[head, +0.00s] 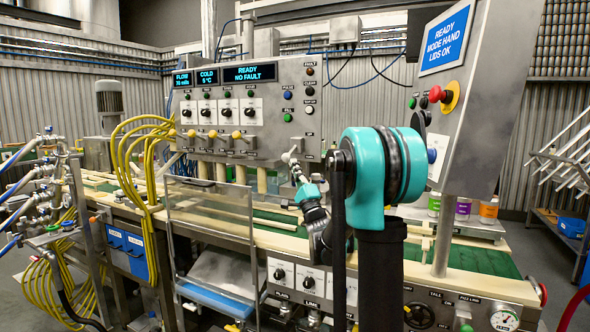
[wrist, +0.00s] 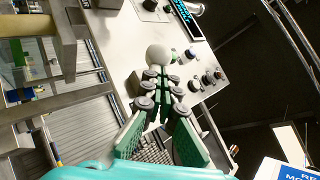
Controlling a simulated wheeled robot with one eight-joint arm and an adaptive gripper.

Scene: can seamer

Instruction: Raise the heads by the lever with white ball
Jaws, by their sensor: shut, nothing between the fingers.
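The white ball (wrist: 158,55) of the lever shows in the wrist view in front of the machine's grey panel, just beyond my fingertips. In the head view the lever's white end (head: 287,157) is small, at the lower right of the panel. My gripper (wrist: 163,82) is shut with nothing between its fingers, its tips pointing at the ball. I cannot tell if they touch it. In the head view my gripper (head: 296,172) reaches up to the lever from below right. The lever's shaft is mostly hidden behind the fingers.
A clear guard (head: 210,210) stands at the front. A screen box (head: 455,100) with a red button (head: 436,94) is to the right.

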